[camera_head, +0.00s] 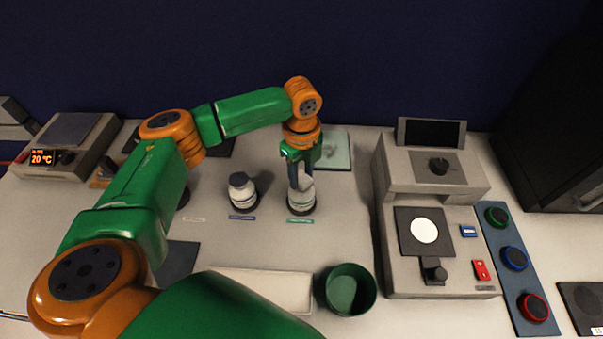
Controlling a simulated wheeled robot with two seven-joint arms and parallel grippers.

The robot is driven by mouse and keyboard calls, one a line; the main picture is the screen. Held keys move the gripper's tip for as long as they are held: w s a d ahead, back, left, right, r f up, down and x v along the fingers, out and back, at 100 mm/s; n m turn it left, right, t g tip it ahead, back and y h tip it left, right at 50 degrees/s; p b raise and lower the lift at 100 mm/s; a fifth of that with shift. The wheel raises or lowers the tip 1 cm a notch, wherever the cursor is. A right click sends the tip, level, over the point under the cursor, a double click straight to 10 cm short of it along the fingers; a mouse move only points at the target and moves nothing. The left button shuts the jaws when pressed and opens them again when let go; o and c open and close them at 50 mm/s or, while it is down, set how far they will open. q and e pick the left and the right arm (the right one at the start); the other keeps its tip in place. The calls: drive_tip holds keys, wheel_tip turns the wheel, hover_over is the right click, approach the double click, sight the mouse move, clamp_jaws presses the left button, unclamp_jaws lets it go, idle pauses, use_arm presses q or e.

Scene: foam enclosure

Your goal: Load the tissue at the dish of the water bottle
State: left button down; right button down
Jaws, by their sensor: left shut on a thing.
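My left gripper (300,182) points down and is shut on the upper part of a white bottle (301,203) with a teal band. This bottle stands at a dark round base, behind a teal label strip (300,221). The fingers hide part of its top. A second white bottle (242,193) with a dark blue band stands to its left, upright on another dark round base (243,209), behind a blue label strip. I cannot make out a tissue for certain. My right gripper is out of view.
A grey instrument (395,250) with a lit white disc (424,230) stands right. A green round bin (347,289) and a white tray (285,291) lie in front. A heater box (62,158) reading 20 °C is at left. Coloured knobs (513,257) are far right.

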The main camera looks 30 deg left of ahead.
sight(302, 177)
use_arm(q)
wheel_tip(302, 177, up, 2)
drive_tip(key=shift+r+p, duration=0.15)
drive_tip(key=shift+p, duration=0.3)
drive_tip(key=shift+r, duration=2.15)
